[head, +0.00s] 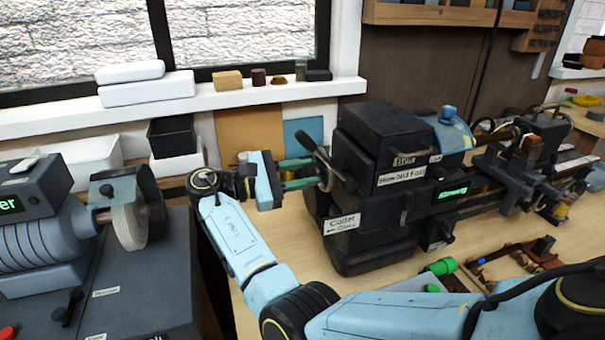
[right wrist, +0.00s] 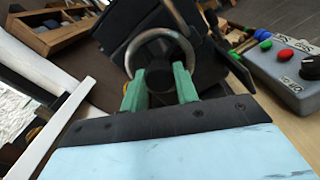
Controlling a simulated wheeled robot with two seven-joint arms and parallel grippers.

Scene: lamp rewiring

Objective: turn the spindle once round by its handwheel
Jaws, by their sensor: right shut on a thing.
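The handwheel (head: 327,172) is a metal ring on the left end of the dark lathe (head: 378,140). In the right wrist view the handwheel (right wrist: 160,36) shows as a bright ring just beyond my fingertips. My right gripper (head: 306,174) reaches it from the left, its green fingers level with the wheel. In the right wrist view the right gripper (right wrist: 160,80) is shut on the handwheel, with a finger on each side of its lower middle. Which part is pinched is hard to tell. The spindle inside the lathe is hidden. My left gripper is not in view.
A grinding machine (head: 45,240) with a wheel stands at the left. A grey control box (right wrist: 290,70) with coloured buttons lies right in the right wrist view. A white window sill (head: 230,94) with small blocks runs behind.

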